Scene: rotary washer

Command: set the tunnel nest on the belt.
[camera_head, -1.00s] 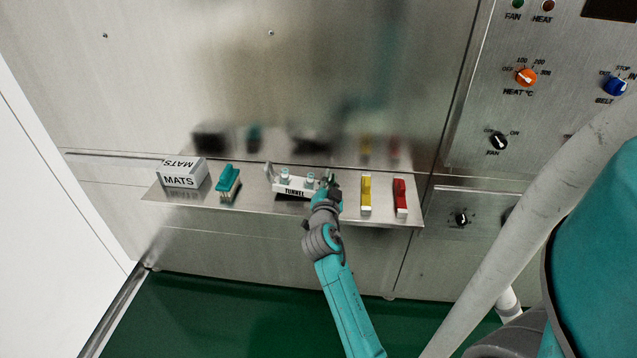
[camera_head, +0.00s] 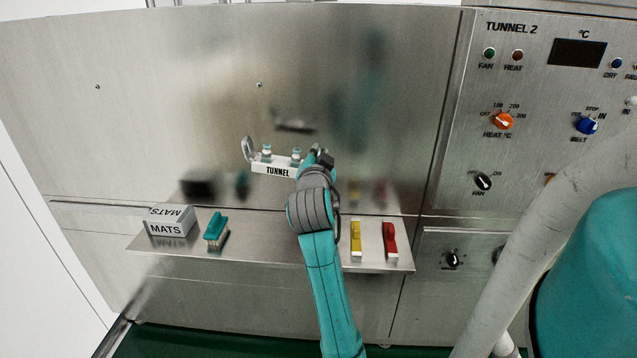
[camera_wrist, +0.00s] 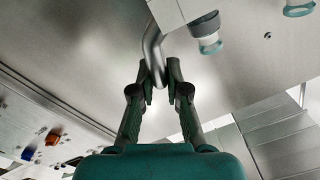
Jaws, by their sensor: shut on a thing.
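The tunnel nest (camera_head: 272,170) is a white block labelled TUNNEL, with small clear vials on top and a looped metal handle at its left end. It hangs above the shelf, in front of the steel wall, and looks roughly level. My gripper (camera_head: 322,157) is at its right end. In the wrist view my gripper (camera_wrist: 160,76) is shut on the nest's bent metal handle (camera_wrist: 152,45), with the white body (camera_wrist: 172,12) and two vials beyond. I cannot make out the belt in these views.
The steel shelf (camera_head: 270,252) below holds a white MATS box (camera_head: 168,229), a teal brush (camera_head: 215,231), a yellow-and-white item (camera_head: 356,238) and a red-and-white item (camera_head: 390,240). The TUNNEL 2 control panel (camera_head: 545,90) is at right. The shelf's middle is partly hidden by my arm.

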